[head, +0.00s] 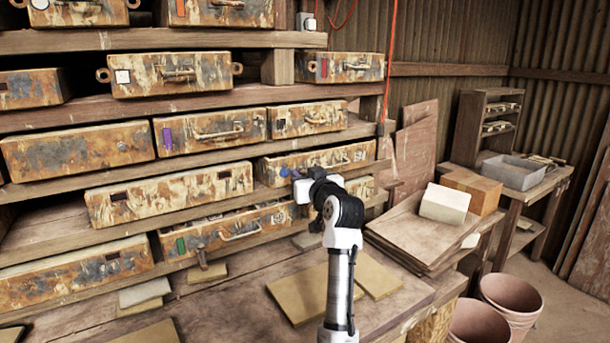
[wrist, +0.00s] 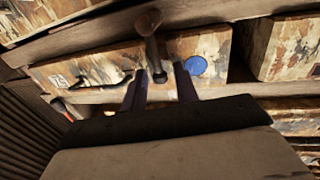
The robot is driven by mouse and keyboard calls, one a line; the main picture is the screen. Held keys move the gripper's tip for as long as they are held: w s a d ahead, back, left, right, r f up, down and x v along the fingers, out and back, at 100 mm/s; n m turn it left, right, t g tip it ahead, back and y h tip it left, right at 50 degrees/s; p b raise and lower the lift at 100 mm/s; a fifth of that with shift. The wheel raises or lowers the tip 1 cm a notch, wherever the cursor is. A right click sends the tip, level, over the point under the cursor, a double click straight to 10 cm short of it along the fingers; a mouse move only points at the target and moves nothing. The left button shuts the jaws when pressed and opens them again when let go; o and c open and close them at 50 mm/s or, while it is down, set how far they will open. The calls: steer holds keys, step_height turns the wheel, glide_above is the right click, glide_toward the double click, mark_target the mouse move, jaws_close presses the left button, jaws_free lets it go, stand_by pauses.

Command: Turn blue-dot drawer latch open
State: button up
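The blue-dot drawer (head: 345,155) is a rusty, paint-worn box front in the head view, on a shelf right of centre. Its round blue dot (wrist: 195,66) shows clearly in the wrist view and as a small spot in the head view (head: 284,172). A brown metal latch (wrist: 153,55) crosses the drawer front beside the dot. My gripper (wrist: 160,82) is at the drawer front, with its two dark fingers spread on either side of the latch's end. A gap shows between latch and right finger; contact on the left is unclear. My wrist hides the latch in the head view.
Shelf boards (head: 200,172) run close above and below the drawer. Similar drawers surround it, including a green-marked one (head: 240,228) lower left. The bench below holds flat tan tiles (head: 305,290). A cardboard box (head: 470,190) stands at right.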

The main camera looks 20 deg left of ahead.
mark_target(282, 187)
steer(key=shift+c, duration=0.4)
jaws_close()
steer(key=shift+s+f+b, duration=0.15)
steer(key=shift+b, duration=0.3)
steer(key=s+n+b, duration=0.1)
steer(key=n+b, duration=0.2)
steer(key=a+f+n+y+b, duration=0.1)
steer(key=n+b, duration=0.2)
steer(key=s+a+f+n+b, duration=0.1)
steer(key=n+b, duration=0.2)
steer(key=shift+s+a+y, duration=0.1)
steer(key=shift+s+y, duration=0.25)
steer(key=shift+y, duration=0.05)
steer(key=n+b, duration=0.1)
steer(key=f+n+b, duration=0.1)
steer(key=n+b, duration=0.1)
steer(key=s+n+y+b, duration=0.1)
steer(key=n, duration=0.1)
steer(key=shift+a+f+b, duration=0.3)
steer(key=shift+a+f, duration=0.05)
steer(key=shift+f, duration=0.05)
steer(key=n+b, duration=0.1)
steer(key=n, duration=0.1)
steer(key=f+n+y+b, duration=0.1)
steer(key=n, duration=0.1)
steer(key=f+n+g+b, duration=0.1)
steer(key=n, duration=0.1)
steer(key=shift+s+a, duration=0.1)
steer(key=shift+a, duration=0.1)
